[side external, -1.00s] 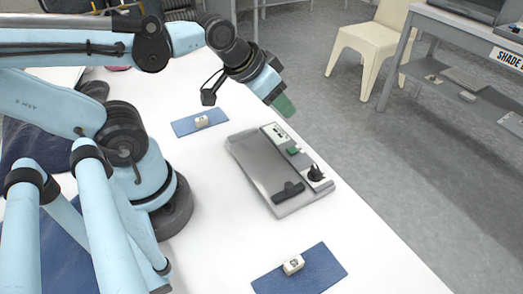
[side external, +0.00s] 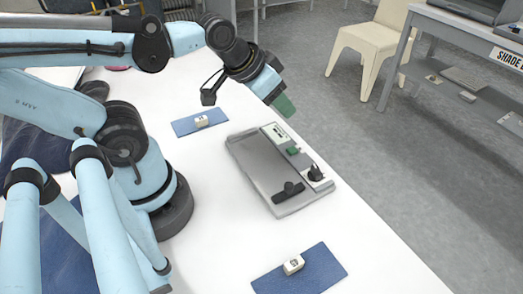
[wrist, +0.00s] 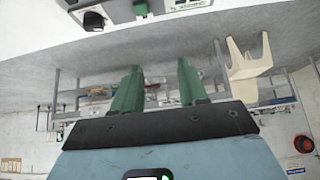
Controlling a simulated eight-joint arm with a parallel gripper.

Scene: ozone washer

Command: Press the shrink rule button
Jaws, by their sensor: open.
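A grey device (side external: 256,171) lies on the white table, with a green button (side external: 293,151), a black knob (side external: 315,172) and a dark handle (side external: 288,192). The green button (wrist: 141,9) and the black knob (wrist: 93,20) also show at the top of the wrist view. A small white block (side external: 201,121) sits on the far blue mat, and another (side external: 293,264) on the near mat; their markings are too small to read. I cannot tell which part is the shrink rule button. My gripper (side external: 284,105) is in the air above the device's far end; its green fingers (wrist: 159,85) are apart and empty.
The far blue mat (side external: 182,127) and the near blue mat (side external: 325,263) lie on the white table (side external: 215,235). The right table edge runs close beside the device. A cream chair (side external: 368,45) and a grey desk (side external: 430,22) stand beyond on the floor.

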